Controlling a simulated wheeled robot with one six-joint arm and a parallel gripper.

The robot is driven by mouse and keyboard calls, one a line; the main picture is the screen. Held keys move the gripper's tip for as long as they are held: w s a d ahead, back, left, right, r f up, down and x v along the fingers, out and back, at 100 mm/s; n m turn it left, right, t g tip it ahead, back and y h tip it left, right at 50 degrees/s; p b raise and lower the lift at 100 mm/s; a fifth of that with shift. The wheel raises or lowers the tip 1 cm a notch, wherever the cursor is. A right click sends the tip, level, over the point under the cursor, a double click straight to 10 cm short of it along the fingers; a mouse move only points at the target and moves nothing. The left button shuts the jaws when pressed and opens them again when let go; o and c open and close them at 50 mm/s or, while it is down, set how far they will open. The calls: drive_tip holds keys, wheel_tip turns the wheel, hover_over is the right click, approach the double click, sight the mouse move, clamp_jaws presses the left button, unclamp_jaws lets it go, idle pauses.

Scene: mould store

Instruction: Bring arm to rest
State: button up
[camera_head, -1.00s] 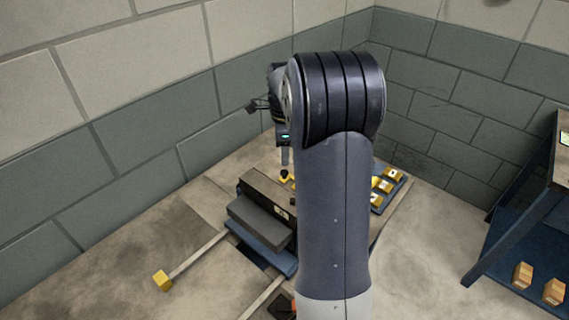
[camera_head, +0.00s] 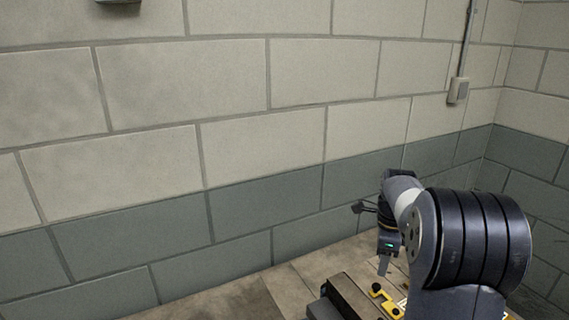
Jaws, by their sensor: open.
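My arm fills the lower right of the head view, its large dark joint in front. My gripper (camera_head: 384,266) points down beyond that joint, above a dark-topped bench or case (camera_head: 352,292). Only one finger shows clearly; the rest is hidden by the arm. Nothing can be seen held in it. A yellow piece with black knobs (camera_head: 386,300) lies on the bench top just below the gripper, apparently apart from it.
A block wall (camera_head: 270,130), pale above and grey-green below, runs behind the arm. A conduit with a switch box (camera_head: 458,91) is on the wall at upper right. Bare floor (camera_head: 225,302) shows at lower middle.

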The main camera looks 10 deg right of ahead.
sight(377, 285)
wheel_tip(377, 285, down, 8)
drive_tip(key=shift+p, duration=0.45)
drive_tip(key=shift+a+r, duration=0.1)
drive_tip(key=shift+a, duration=0.05)
